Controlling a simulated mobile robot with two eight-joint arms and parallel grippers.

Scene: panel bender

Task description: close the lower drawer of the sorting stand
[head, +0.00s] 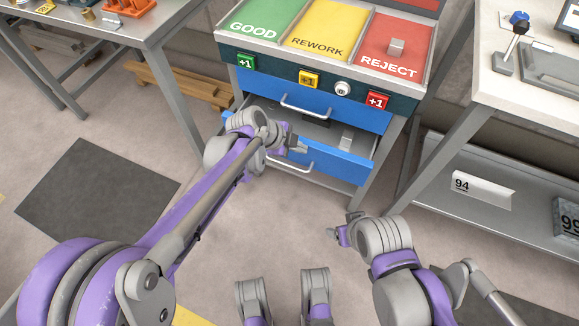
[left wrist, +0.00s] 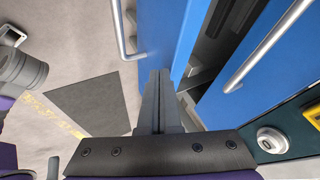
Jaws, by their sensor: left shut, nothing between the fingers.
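The sorting stand (head: 240,43) has two blue drawers. The lower drawer (head: 347,166) is pulled out, with its handle (head: 290,165) on the front and a small grey block (head: 346,139) inside. My left gripper (head: 298,146) is shut and empty at the lower drawer's front, partly covering it. In the left wrist view its fingers (left wrist: 159,95) overlap the edge of the lower drawer front (left wrist: 165,35); I cannot tell whether they touch. The upper drawer (head: 345,108) is closed above it. My right gripper (head: 342,228) is below and right of the stand, away from the drawer; its jaw state is unclear.
A workbench (head: 130,35) stands at left and a table (head: 540,95) at right. A dark mat (head: 95,195) lies on the floor, and floor before the stand is clear.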

